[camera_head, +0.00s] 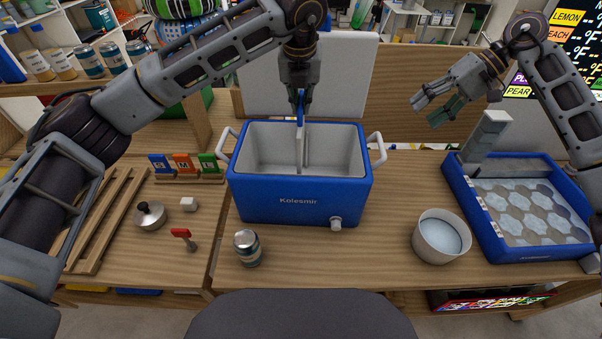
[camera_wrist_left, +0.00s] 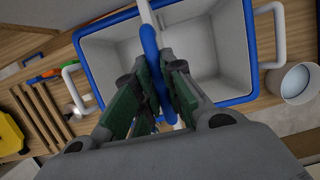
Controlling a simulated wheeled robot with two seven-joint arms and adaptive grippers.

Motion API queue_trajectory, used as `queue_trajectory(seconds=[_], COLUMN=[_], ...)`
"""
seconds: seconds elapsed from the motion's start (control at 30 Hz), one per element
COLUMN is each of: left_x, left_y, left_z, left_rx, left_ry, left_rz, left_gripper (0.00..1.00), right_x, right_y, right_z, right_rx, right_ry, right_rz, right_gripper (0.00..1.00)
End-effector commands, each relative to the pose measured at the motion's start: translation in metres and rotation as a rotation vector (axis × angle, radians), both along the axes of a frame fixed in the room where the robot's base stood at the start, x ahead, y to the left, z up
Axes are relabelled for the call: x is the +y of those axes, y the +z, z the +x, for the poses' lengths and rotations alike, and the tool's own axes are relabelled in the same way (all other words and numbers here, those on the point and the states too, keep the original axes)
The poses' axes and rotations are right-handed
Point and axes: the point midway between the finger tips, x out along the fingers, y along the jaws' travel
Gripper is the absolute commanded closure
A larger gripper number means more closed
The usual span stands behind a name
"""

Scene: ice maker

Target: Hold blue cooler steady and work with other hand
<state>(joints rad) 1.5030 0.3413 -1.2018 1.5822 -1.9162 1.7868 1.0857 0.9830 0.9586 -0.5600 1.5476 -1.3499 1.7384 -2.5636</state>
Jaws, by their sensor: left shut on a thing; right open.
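The blue cooler (camera_head: 262,207), with a pale grey interior and white side handles, stands upright on the wooden table, its top open. My left gripper (camera_head: 300,98) is above the cooler's middle. The divider's lower end is hard to see. My right gripper (camera_head: 438,106) is open and empty in the air, right of the cooler and apart from it.
A blue tray of pale hexagonal pieces (camera_head: 471,213) lies at the right. A small jar (camera_head: 247,250), red-handled tool (camera_head: 185,238) and lidded pot (camera_head: 150,215) are at front left. Table between cooler and white container is clear.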

Motion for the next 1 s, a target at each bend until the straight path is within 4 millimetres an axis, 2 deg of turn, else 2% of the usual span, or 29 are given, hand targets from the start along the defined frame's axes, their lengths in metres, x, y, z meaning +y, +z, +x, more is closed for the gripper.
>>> queue_trajectory(seconds=[0.2,0.4,1.0], left_x=[0.0,0.0,0.0], left_y=[0.0,0.0,0.0], left_z=[0.0,0.0,0.0], left_rx=[-0.001,0.0,0.0], left_ry=[0.0,0.0,0.0], left_rz=[0.0,0.0,0.0], left_gripper=[1.0,1.0,1.0], right_x=[-0.02,-0.032,-0.036], right_y=[0.027,0.042,0.048], right_z=[-0.001,-0.001,-0.002], right_rx=[-0.001,-0.001,0.0], right_ry=[-0.002,-0.001,0.0], right_rz=[0.001,0.0,0.0], right_gripper=[0.43,0.43,0.43])
